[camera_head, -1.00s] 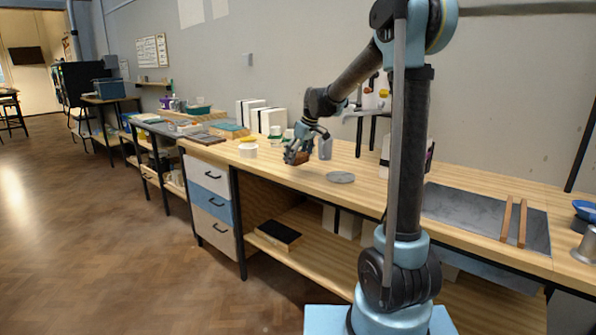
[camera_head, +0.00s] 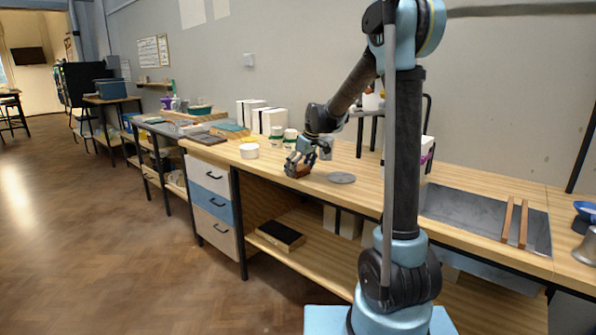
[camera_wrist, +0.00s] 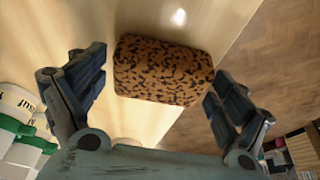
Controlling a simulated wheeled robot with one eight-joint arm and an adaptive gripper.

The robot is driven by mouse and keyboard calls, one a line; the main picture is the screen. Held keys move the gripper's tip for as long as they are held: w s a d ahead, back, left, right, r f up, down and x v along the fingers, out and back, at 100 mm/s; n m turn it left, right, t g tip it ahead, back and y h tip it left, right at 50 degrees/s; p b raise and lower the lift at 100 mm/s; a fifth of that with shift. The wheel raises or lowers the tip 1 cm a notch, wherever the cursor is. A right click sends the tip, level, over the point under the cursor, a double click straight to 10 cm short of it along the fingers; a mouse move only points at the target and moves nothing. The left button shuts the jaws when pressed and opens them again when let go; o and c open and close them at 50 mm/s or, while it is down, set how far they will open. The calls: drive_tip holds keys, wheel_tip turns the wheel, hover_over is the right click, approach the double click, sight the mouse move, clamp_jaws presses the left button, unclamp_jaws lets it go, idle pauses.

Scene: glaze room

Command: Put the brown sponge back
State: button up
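The brown sponge (camera_wrist: 163,70), a speckled block with rounded corners, lies on the wooden bench top close to its front edge. It also shows in the head view (camera_head: 301,171), low between my fingers and partly hidden by them. My gripper (camera_wrist: 158,92) is open around the sponge, one finger on each side. A gap shows between the left finger and the sponge; the right finger is very close to the sponge's right end, and I cannot tell if it touches. In the head view my gripper (camera_head: 298,170) points down at the bench top.
A grey disc (camera_head: 341,178) lies just right of the sponge. A white tub (camera_head: 249,151) and green-and-white jars (camera_head: 290,138) stand to the left and behind. A dark slab (camera_head: 470,214) with two wooden strips lies further right. The bench front edge is close.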

drive_tip(key=shift+r, duration=0.1)
idle(0.3)
drive_tip(key=v, duration=1.1)
drive_tip(key=s+d+m, duration=0.2)
drive_tip(key=s+d, duration=0.5)
drive_tip(key=s, duration=0.2)
drive_tip(key=s+d+f+m+h, duration=0.1)
drive_tip(key=s+d+f, duration=0.3)
drive_tip(key=s, duration=0.5)
drive_tip(key=s+d+f+m+h, duration=0.1)
drive_tip(key=s+d+f+m, duration=0.3)
drive_tip(key=s+f, duration=0.3)
drive_tip(key=s+d+f+m+h, duration=0.1)
drive_tip(key=s+d+f+m, duration=0.2)
drive_tip(key=s, duration=1)
wheel_tip(320, 180, down, 4)
drive_tip(key=shift+s+d+r, duration=0.2)
drive_tip(key=shift+d, duration=1)
drive_tip(key=shift+w+f, duration=0.2)
drive_tip(key=shift+w, duration=0.2)
